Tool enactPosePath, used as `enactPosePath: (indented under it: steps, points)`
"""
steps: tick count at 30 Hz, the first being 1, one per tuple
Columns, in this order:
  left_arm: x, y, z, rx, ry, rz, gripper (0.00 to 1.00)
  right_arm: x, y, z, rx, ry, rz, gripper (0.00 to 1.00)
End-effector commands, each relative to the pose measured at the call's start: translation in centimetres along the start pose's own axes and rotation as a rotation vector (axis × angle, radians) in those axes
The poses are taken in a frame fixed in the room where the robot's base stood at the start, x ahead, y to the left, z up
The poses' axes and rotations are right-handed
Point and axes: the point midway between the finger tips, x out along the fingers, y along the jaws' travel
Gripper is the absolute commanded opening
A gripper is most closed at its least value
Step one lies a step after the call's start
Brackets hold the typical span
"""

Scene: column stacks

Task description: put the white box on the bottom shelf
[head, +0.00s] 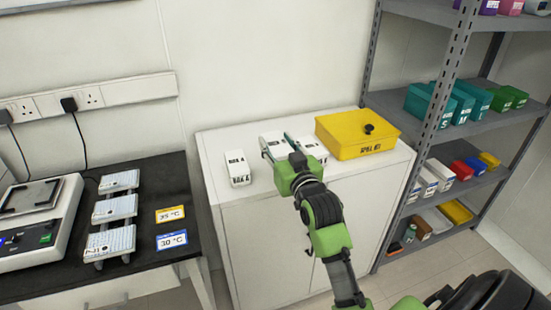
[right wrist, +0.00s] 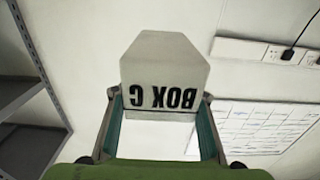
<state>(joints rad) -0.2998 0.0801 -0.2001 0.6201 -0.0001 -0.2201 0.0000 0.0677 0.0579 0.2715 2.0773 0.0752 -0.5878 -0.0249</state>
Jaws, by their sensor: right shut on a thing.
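My right gripper (head: 277,147) is shut on a white box (head: 274,142), over the back of the white cabinet top. In the right wrist view the held white box (right wrist: 165,75) sits between the two fingers (right wrist: 162,125) and reads "BOX C" upside down. A second white box, marked "BOX A" (head: 238,167), stands to its left on the cabinet. A third white box (head: 313,149) stands just right of my gripper. The bottom shelf (head: 440,239) of the grey rack is at the right, low near the floor. My left gripper is not in view.
A yellow lidded box (head: 357,134) stands on the right of the white cabinet (head: 265,228). Rack uprights (head: 437,110) stand beside the cabinet. The bottom shelf holds several items, including a yellow box (head: 455,212). A black bench (head: 150,235) with lab devices is at the left.

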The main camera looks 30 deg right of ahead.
Motion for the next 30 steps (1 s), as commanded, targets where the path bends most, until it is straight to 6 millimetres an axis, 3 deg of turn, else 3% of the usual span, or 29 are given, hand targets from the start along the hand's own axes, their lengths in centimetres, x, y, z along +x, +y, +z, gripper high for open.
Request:
enactPosePath:
  steps: [8,12,25,30]
  points:
    - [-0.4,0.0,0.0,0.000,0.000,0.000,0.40,5.9,2.0,2.4,-0.002,0.003,0.002,0.08]
    - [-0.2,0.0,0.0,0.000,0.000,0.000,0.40,7.6,2.5,5.1,-0.001,0.002,0.000,0.08]
    - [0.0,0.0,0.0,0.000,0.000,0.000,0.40,10.3,3.4,8.5,-0.001,0.002,0.000,0.08]
    - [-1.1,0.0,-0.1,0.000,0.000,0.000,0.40,10.2,3.3,10.3,-0.001,0.002,0.000,0.08]
